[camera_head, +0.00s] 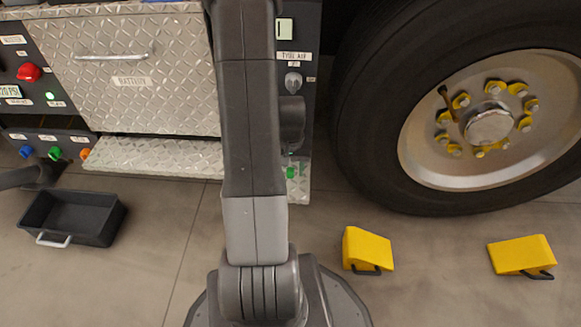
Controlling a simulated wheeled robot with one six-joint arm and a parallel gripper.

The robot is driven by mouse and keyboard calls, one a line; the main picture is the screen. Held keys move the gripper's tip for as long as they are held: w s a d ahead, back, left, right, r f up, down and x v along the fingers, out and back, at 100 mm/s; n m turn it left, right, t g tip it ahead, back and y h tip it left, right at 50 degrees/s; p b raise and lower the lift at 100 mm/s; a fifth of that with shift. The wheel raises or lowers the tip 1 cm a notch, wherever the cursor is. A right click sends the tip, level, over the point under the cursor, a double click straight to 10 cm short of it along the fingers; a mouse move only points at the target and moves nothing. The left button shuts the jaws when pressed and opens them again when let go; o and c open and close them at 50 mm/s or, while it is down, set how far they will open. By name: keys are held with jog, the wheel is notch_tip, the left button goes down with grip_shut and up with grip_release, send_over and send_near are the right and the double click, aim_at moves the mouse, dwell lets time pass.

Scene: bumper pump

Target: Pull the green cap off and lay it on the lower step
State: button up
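A small green piece, seemingly the green cap (291,172), shows just right of my arm, in front of the right end of the lower step (160,155). I cannot tell whether it rests on the step or is held above it. The step is a diamond-plate ledge, its middle hidden by my arm. A dark wrist part of mine shows right of the arm, above the green piece. My gripper is mostly hidden there, and its fingers cannot be made out. A grey fitting (293,81) sits on the panel under the "TYRE AIR" label.
Blue, green and orange fittings (56,153) sit at lower left. A dark bar (22,177) reaches in above a black bin (72,218). A big wheel (470,115) stands right, with yellow chocks (367,247) (520,254) on the floor. Floor between bin and arm is clear.

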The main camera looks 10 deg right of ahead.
notch_tip(320, 180, up, 14)
jog(key=p, duration=0.5)
jog(key=shift+f, duration=0.2)
notch_tip(320, 180, down, 14)
jog(key=b, duration=0.5)
jog(key=shift+f, duration=0.15)
jog(key=shift+r+p, duration=0.55)
jog(key=shift+r, duration=0.4)
jog(key=shift+r+p, duration=0.35)
jog(key=shift+r, duration=0.15)
jog(key=shift+f, duration=0.1)
